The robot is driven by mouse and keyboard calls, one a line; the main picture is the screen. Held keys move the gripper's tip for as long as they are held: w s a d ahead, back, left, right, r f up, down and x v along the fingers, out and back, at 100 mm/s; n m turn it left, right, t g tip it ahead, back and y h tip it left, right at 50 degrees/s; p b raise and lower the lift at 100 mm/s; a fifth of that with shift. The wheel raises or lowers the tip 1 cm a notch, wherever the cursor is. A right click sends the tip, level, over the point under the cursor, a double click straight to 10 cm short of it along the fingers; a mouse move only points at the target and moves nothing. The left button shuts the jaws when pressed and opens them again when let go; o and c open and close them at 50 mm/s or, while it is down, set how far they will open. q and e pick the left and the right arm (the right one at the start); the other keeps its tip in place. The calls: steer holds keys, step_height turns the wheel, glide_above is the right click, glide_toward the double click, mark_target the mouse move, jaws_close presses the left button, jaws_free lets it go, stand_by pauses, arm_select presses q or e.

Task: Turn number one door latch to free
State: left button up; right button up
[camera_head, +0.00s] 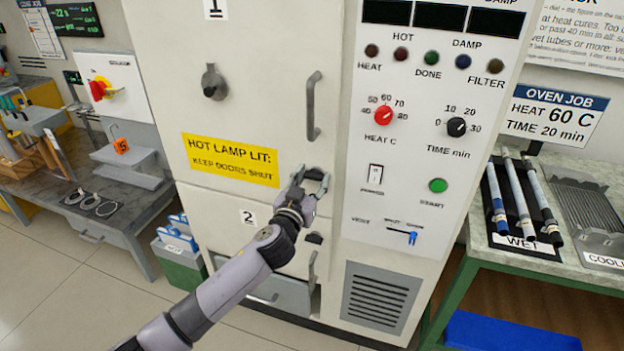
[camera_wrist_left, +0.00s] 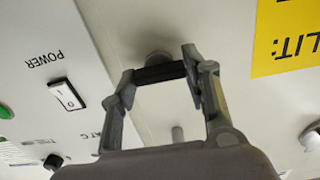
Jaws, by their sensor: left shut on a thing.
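The number one door (camera_head: 260,60) is the upper cabinet door, with a "1" label at its top. My left gripper (camera_head: 316,178) is at its lower right, below the door's grey pull handle (camera_head: 313,106). In the left wrist view, its fingers are shut on the two ends of a short dark bar (camera_wrist_left: 160,73), the latch, with a round grey boss (camera_wrist_left: 155,57) behind it. The bar lies nearly level in that upside-down view. In the head view the gripper mostly hides the latch. My right gripper is not in view.
Right of the latch is the control panel (camera_head: 400,265) with a power switch (camera_head: 375,176). Below is the number two door (camera_head: 222,228) with a dark latch (camera_head: 314,238). A round knob (camera_head: 213,83) and a yellow sign (camera_head: 230,160) are on the upper door.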

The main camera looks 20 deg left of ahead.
arm_select(q)
steer(key=shift+m, duration=0.3)
steer(key=m+p, duration=0.1)
steer(key=m, duration=0.2)
steer(key=shift+m, duration=0.3)
steer(key=m+p, duration=0.1)
steer(key=m, duration=0.3)
steer(key=shift+d+m, duration=0.1)
steer(key=shift+m, duration=0.2)
steer(key=m+p, duration=0.1)
steer(key=m, duration=0.4)
steer(key=shift+f+m+p, duration=0.1)
steer(key=shift+m+p, duration=0.45)
steer(key=shift+m, duration=1.45)
steer(key=o, duration=1.1)
steer(key=shift+d, duration=0.1)
steer(key=shift+o, duration=0.3)
